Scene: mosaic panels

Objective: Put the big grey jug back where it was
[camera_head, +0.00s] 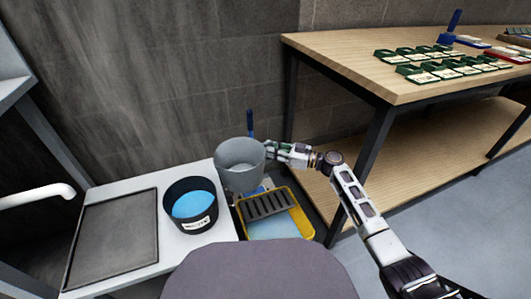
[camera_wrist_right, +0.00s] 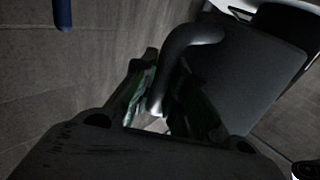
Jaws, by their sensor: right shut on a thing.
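In the right wrist view the curved handle (camera_wrist_right: 185,50) runs between the fingers (camera_wrist_right: 160,105), and the jug's dark body (camera_wrist_right: 245,80) fills the right. The jug overlaps the counter's right edge in the picture; I cannot tell whether its base touches anything. My left gripper is not in view.
A black tub (camera_head: 177,226) of blue liquid stands on the white counter (camera_head: 125,193), left of the jug. A grey panel (camera_head: 112,240) lies further left. A yellow tray with a dark grate (camera_head: 312,232) is below right. A wooden bench (camera_head: 345,55) stands at the right.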

